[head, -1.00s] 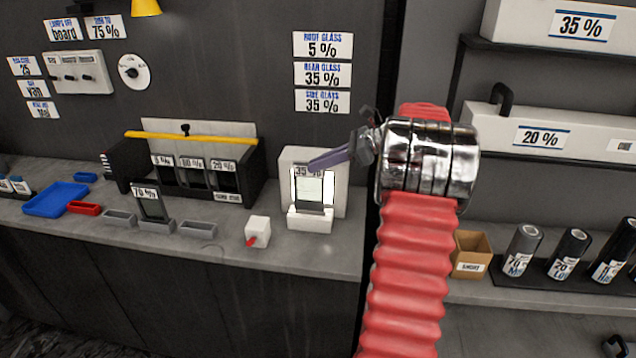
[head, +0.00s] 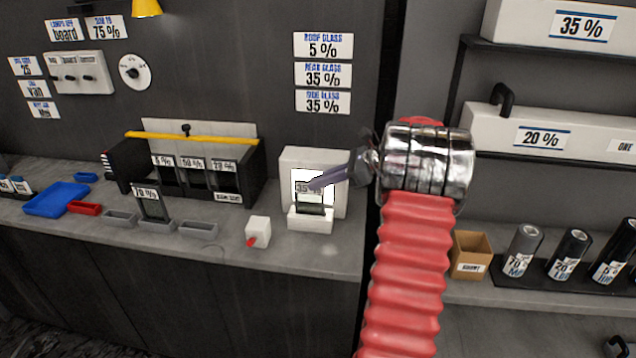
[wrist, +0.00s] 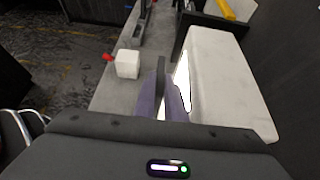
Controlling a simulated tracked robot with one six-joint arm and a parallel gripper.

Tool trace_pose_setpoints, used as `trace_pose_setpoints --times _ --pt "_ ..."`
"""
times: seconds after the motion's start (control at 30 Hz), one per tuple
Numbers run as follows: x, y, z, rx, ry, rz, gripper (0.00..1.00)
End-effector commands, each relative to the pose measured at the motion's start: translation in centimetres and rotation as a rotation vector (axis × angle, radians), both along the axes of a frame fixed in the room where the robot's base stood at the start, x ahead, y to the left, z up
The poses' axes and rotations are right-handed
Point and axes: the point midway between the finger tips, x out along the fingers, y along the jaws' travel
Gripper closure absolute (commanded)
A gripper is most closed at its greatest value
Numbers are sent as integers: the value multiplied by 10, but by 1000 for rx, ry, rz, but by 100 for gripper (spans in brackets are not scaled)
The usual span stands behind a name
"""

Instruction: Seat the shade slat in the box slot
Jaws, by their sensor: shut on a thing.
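The shade slat (head: 309,198), a small tinted panel labelled 35 %, is upright in front of the lit window of the white light box (head: 333,164). My gripper (head: 317,185) is shut on its upper part, reaching in from the right. The slat's lower end meets the white ledge (head: 311,222) at the box's foot, where the slot is; how deep it sits there is hidden. In the wrist view the slat (wrist: 161,76) shows as a thin dark edge between my fingers (wrist: 162,103), beside the light box (wrist: 222,75).
A white block with a red tip (head: 258,231) stands just left of the light box. The counter's front edge is close.

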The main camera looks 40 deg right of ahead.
Motion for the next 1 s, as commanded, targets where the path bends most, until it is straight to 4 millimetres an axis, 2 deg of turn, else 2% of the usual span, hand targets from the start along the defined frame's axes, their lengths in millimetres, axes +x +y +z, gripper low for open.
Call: trace_pose_setpoints --times 0.23,0.27,0.5,0.83,1.0 --pt "0 0 -2 0 0 0 100" --pt "0 0 -2 0 0 0 88" --pt "0 0 -1 0 0 0 71" --pt "-1 -1 1 -1 -1 0 71" --pt "-11 -9 8 -2 0 -1 71"
